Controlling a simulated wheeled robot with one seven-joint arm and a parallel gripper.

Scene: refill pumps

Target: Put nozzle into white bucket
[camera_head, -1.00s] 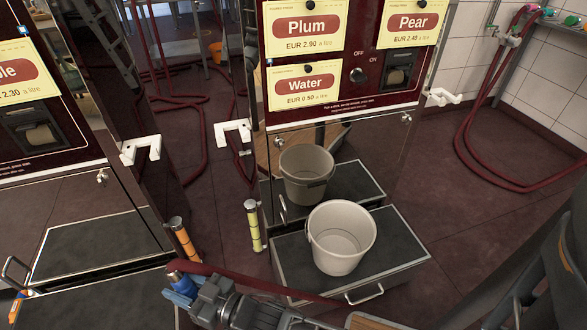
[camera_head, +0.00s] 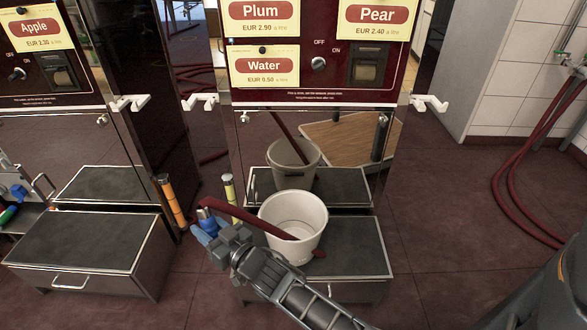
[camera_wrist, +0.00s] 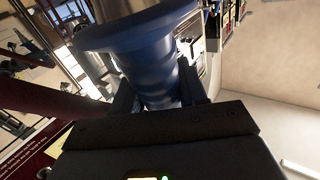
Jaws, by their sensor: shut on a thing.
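The white bucket (camera_head: 307,246) stands upright on a dark-topped metal step (camera_head: 355,250) in front of the Plum, Pear and Water machine. The blue nozzle (camera_head: 206,215) is left of the bucket, outside it. My gripper (camera_head: 208,233) is shut on the nozzle, which also fills the upper middle of the wrist view (camera_wrist: 155,62). A dark red hose (camera_head: 245,216) runs from the nozzle to the right across the bucket's front. The nozzle's outlet cannot be made out clearly, and part of it is hidden by my gripper.
The machine's shiny front (camera_head: 340,135) reflects the bucket. An orange post (camera_head: 172,202) and a yellow post (camera_head: 229,189) stand left of the step. The Apple machine has another step (camera_head: 75,240) at left. White hooks (camera_head: 430,103) stick out from the machines.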

